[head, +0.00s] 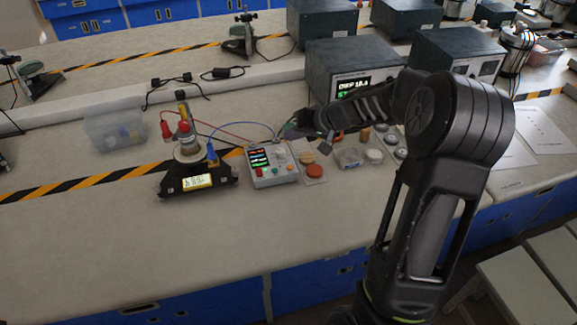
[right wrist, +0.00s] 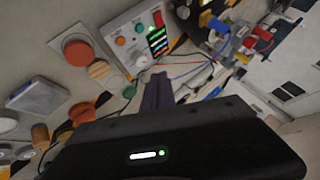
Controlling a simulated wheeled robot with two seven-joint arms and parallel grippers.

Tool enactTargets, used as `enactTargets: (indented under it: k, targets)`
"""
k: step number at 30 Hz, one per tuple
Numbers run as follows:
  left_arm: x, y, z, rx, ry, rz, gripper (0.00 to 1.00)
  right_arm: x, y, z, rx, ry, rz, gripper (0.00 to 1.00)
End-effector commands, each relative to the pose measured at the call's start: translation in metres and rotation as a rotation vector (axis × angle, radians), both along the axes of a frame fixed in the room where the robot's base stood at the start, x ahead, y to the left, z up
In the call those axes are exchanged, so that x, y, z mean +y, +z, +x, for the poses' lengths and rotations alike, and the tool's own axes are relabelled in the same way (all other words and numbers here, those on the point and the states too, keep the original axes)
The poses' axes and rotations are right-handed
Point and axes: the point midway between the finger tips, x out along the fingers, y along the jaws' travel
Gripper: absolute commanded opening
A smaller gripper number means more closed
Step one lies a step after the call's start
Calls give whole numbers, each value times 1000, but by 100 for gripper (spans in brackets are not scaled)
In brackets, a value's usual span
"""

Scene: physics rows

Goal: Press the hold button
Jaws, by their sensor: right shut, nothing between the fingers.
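A light grey instrument box (head: 272,178) with a small colored screen (head: 258,158) stands on the bench at the middle. Its face carries small red, green and orange buttons; their labels are too small to read, so I cannot tell which is the hold button. The box also shows upside down at the top of the right wrist view (right wrist: 122,24). My right gripper (head: 294,129) is shut and empty, above and behind the box's back right corner; I see no contact. Its dark fingers show in the right wrist view (right wrist: 157,92). My left gripper is not in view.
A black-based device with a lit display (head: 197,182) stands left of the box, joined by red and blue cables. Right of the box lie an orange disc (head: 315,171), a wooden disc (head: 307,157) and small weights. A clear bin (head: 115,128) stands left. The front bench is clear.

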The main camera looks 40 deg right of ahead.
Motion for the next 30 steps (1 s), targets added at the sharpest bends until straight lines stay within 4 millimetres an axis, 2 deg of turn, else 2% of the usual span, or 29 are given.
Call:
enactTargets:
  k: [8, 17, 18, 24, 30]
  targets:
    - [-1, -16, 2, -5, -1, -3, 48, 0, -25, 0, 1, -1, 2, 0]
    - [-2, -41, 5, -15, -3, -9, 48, 0, -67, 0, 1, -1, 2, 0]
    - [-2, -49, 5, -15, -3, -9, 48, 0, -72, 0, 0, -1, 1, 0]
    - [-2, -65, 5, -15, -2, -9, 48, 0, -85, 0, 0, 0, 0, 0]
    - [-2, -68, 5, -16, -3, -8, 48, 0, -87, 0, 0, 0, 0, 0]
